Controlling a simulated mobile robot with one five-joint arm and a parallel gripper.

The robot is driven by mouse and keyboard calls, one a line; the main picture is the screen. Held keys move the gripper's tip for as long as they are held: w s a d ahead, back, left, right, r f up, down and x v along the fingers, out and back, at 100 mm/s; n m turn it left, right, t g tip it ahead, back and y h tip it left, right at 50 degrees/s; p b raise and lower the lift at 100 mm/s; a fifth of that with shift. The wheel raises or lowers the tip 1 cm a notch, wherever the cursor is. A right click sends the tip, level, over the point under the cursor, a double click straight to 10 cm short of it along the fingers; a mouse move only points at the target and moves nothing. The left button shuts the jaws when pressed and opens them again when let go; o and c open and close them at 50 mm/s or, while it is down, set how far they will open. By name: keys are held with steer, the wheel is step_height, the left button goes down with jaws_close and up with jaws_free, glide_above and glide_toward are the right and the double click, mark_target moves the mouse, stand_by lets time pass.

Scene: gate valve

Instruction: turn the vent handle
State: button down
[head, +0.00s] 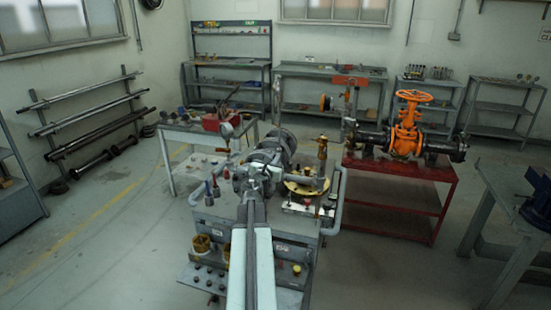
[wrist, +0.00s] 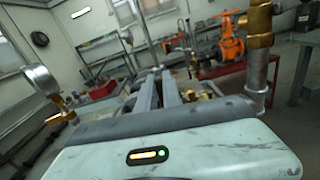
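My gripper (head: 252,180) reaches over the grey workbench (head: 290,222), close to the grey pipework and valve body (head: 272,150). In the wrist view my gripper (wrist: 158,78) shows as two grey fingers with a gap between them, and I see nothing clearly held. Small brass fittings (wrist: 208,92) show just right of the fingers. I cannot pick out the vent handle for certain; the gripper and arm hide part of the pipework. A pressure gauge (head: 226,131) stands left of the gripper, also at the left of the wrist view (wrist: 41,81).
An upright brass fitting on a pipe (head: 321,158) stands close right of my gripper, also in the wrist view (wrist: 258,28). An orange gate valve (head: 405,132) sits on a red stand (head: 395,169) to the right. Open floor (head: 110,235) lies to the left.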

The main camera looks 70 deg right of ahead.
steer(key=shift+d, duration=0.1)
steer(key=shift+m, duration=0.3)
steer(key=m, duration=0.3)
steer(key=shift+s+f+m, duration=0.15)
steer(key=shift+s+m, duration=0.1)
steer(key=shift+m, duration=0.05)
steer(key=shift+s+f+m+b, duration=0.15)
steer(key=shift+m+b, duration=0.1)
steer(key=shift+m, duration=1.85)
steer(key=shift+s+f+m+b, duration=0.1)
steer(key=shift+f+m+b, duration=0.1)
steer(key=shift+m, duration=1.9)
steer(key=shift+s+f+m+b, duration=0.15)
steer(key=shift+m+b, duration=0.1)
steer(key=shift+m, duration=1.85)
steer(key=c, duration=1.5)
jaws_free()
